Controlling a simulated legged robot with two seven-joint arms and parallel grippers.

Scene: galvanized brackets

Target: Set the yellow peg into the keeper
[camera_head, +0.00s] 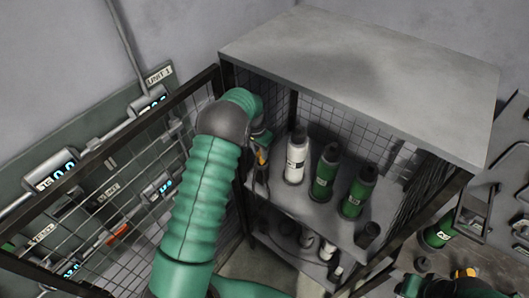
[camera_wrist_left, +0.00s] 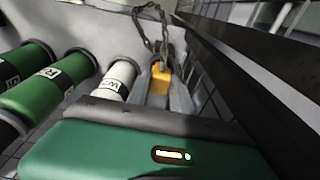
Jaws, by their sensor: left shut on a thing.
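The yellow peg (camera_wrist_left: 160,80) shows in the left wrist view just past the dark front edge of my left gripper, with a dark chain at its top. In the head view the peg (camera_head: 262,157) is a small yellow spot by the cabinet's left front post. My left gripper (camera_head: 261,143) is there too, shut on the peg; its fingertips are mostly hidden by its own housing and wrist. I cannot make out the keeper clearly in either view. My right gripper does not show clearly.
A white bottle (camera_head: 296,158) and green bottles (camera_head: 324,172) stand on the shelf close right of my left gripper. The grey cabinet top (camera_head: 370,55) overhangs them. A mesh panel (camera_head: 100,210) stands left of my arm, before a wall panel with lit displays.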

